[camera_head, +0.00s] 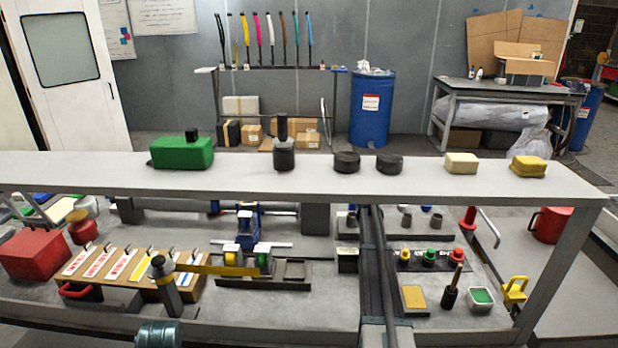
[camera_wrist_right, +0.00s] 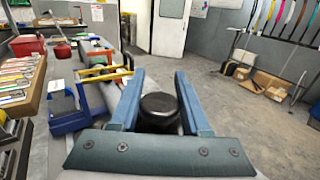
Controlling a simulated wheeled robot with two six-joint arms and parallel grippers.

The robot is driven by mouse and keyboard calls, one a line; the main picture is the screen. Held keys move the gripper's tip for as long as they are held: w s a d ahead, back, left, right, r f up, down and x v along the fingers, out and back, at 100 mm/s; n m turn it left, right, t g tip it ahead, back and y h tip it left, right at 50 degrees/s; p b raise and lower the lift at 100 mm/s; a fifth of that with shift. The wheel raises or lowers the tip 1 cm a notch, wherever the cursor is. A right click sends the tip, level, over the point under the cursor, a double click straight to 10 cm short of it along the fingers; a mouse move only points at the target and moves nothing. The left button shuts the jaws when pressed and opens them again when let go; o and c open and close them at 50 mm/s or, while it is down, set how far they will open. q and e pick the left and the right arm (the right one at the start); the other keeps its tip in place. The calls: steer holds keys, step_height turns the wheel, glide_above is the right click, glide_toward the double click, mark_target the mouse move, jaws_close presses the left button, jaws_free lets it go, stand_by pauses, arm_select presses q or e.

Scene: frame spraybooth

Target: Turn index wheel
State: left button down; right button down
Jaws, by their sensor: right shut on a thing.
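In the right wrist view, the two blue fingers of my right gripper (camera_wrist_right: 157,84) sit on either side of a dark round knob-like part (camera_wrist_right: 158,107) and are shut on it. Its lower side is hidden by the gripper body. I cannot tell for sure whether this part is the index wheel. I cannot make out my right gripper in the head view. My left gripper shows in neither view.
A grey shelf (camera_head: 430,181) crosses above the bench, carrying a green block (camera_head: 183,153), two black pucks (camera_head: 347,162) and sponges. A red box (camera_head: 36,253) and a card rack (camera_head: 128,270) stand at left. Red, green and yellow buttons (camera_head: 430,255) are at right.

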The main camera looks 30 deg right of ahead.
steer(key=n+g+y, duration=0.2)
steer(key=y, duration=0.1)
steer(key=n+g+y, duration=0.1)
steer(key=n+y, duration=0.1)
steer(key=shift+s+a+g, duration=0.1)
steer(key=shift+a+g, duration=0.15)
steer(key=shift+g, duration=0.05)
steer(key=shift+s+a+n+g+y, duration=0.15)
steer(key=shift+s+n+g+y, duration=0.1)
steer(key=shift+n+g+y, duration=0.7)
steer(key=shift+s+a+n+g+y, duration=0.2)
steer(key=shift+n+g+y, duration=0.4)
steer(key=shift+g, duration=0.6)
steer(key=shift+s+a+n+g+y, duration=0.1)
steer(key=shift+s+n+g+y, duration=0.15)
steer(key=shift+n+g+y, duration=0.6)
steer(key=shift+g, duration=0.3)
steer(key=shift+c, duration=1.9)
jaws_free()
